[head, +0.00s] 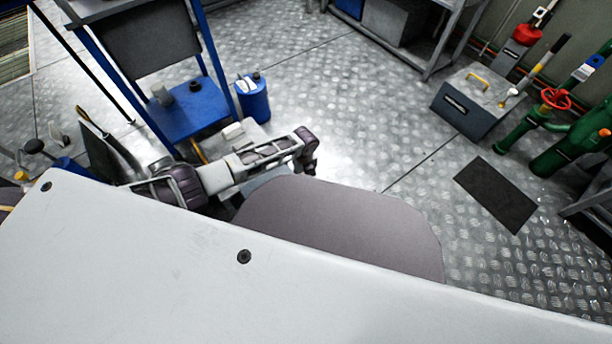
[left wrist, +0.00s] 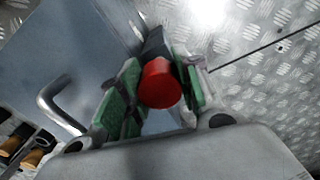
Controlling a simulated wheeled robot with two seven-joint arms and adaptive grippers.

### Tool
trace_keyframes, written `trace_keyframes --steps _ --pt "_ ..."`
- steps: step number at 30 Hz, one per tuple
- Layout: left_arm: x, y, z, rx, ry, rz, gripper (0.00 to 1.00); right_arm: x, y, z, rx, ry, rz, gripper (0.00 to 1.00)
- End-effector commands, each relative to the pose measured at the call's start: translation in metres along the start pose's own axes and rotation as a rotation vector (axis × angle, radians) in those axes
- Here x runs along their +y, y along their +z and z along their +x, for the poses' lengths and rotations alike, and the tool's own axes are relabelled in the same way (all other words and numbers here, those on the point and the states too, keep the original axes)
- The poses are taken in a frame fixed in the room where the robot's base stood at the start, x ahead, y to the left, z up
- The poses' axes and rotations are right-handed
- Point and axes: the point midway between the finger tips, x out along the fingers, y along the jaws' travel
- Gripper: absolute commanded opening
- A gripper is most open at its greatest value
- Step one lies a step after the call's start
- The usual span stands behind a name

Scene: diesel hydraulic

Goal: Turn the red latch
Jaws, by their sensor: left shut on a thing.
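The red latch shows in the left wrist view as a red cylindrical knob (left wrist: 161,84) with a dark part behind it. My left gripper (left wrist: 156,80) has its green-padded fingers on either side of the knob and is shut on it. In the head view, my left arm reaches in from the left, low over the floor beside a blue stand. The red latch cannot be made out in the head view. My right gripper is not in view.
A bent grey handle (left wrist: 62,104) is left of the gripper in the left wrist view. In the head view, a blue-shelved stand (head: 197,108) and a blue canister (head: 253,98) are near my left arm. A grey case (head: 472,104) and green pipes (head: 535,125) are at right. The middle floor is clear.

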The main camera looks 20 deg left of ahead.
Motion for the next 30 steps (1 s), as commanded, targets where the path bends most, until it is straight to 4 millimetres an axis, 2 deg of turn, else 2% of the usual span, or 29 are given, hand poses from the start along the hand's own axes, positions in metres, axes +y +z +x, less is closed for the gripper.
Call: trace_keyframes --steps 1,30 --pt "-0.0038 0.0054 -0.0042 -0.010 -0.010 0.027 0.13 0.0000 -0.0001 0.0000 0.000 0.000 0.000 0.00" --pt "-0.0031 0.0036 -0.0032 -0.009 -0.005 0.594 0.13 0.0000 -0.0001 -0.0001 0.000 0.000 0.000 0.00"
